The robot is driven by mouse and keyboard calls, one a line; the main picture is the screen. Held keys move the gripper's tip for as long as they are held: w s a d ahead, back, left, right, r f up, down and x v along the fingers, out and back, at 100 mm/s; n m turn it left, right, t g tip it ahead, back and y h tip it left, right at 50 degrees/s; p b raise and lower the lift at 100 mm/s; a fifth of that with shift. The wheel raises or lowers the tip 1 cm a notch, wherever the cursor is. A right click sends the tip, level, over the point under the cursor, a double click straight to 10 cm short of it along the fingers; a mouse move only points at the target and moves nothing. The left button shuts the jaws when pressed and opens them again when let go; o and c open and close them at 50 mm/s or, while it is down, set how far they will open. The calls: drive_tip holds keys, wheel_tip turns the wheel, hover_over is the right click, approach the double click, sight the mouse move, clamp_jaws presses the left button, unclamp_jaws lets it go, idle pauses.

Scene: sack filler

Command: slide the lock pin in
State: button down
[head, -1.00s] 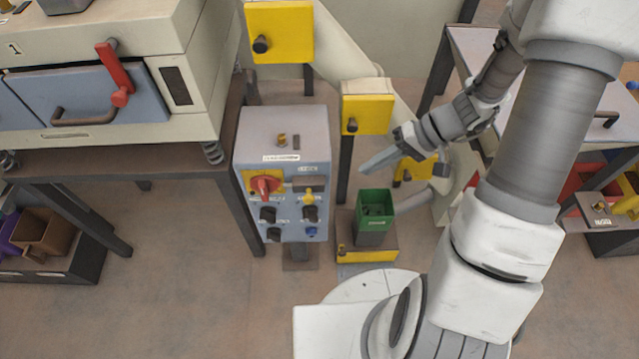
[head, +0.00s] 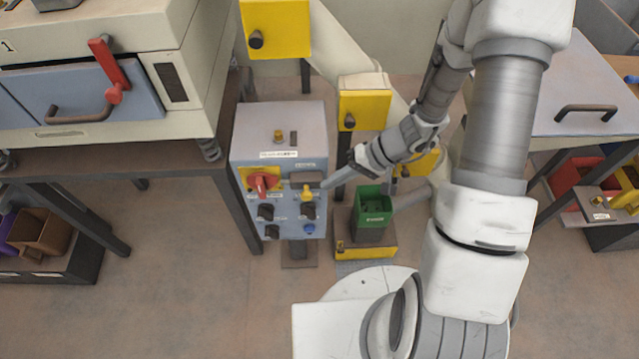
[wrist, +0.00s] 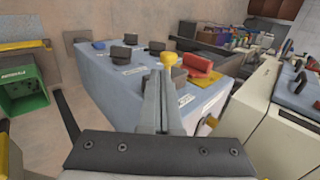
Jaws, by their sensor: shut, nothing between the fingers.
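The grey-blue control box (head: 245,215) stands left of my arm, its panel facing me. A yellow-headed part, seemingly the lock pin (head: 308,193), sticks out of the panel's upper right; it also shows in the wrist view (wrist: 169,58). My gripper (head: 302,187) is shut and empty, its tips in front of the panel beside the yellow head. In the wrist view the closed fingers (wrist: 158,78) appear just below and left of the yellow head. I cannot tell whether they touch it. The pin's shaft is mostly hidden.
A red rotary switch (head: 263,183) sits left of the yellow head. Black knobs (head: 266,212) and a blue knob (head: 309,228) lie lower on the panel. A green bin (head: 374,205) stands right of the box. A table with an oven-like machine (head: 140,135) is at left.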

sight(304, 193)
drive_tip(key=shift+w+a+f, duration=0.1)
drive_tip(key=shift+a+f, duration=0.2)
drive_tip(key=shift+a, duration=0.45)
drive_tip(key=shift+a+f, duration=0.25)
drive_tip(key=shift+a, duration=0.5)
drive_tip(key=shift+a+f+b, duration=0.1)
drive_tip(key=shift+a+b, duration=0.3)
drive_tip(key=shift+b, duration=0.1)
drive_tip(key=shift+a+f+b, duration=0.1)
drive_tip(key=shift+a+b, duration=0.75)
drive_tip(key=shift+a, duration=0.1)
drive_tip(key=shift+a+r, duration=0.25)
drive_tip(key=shift+a, duration=0.2)
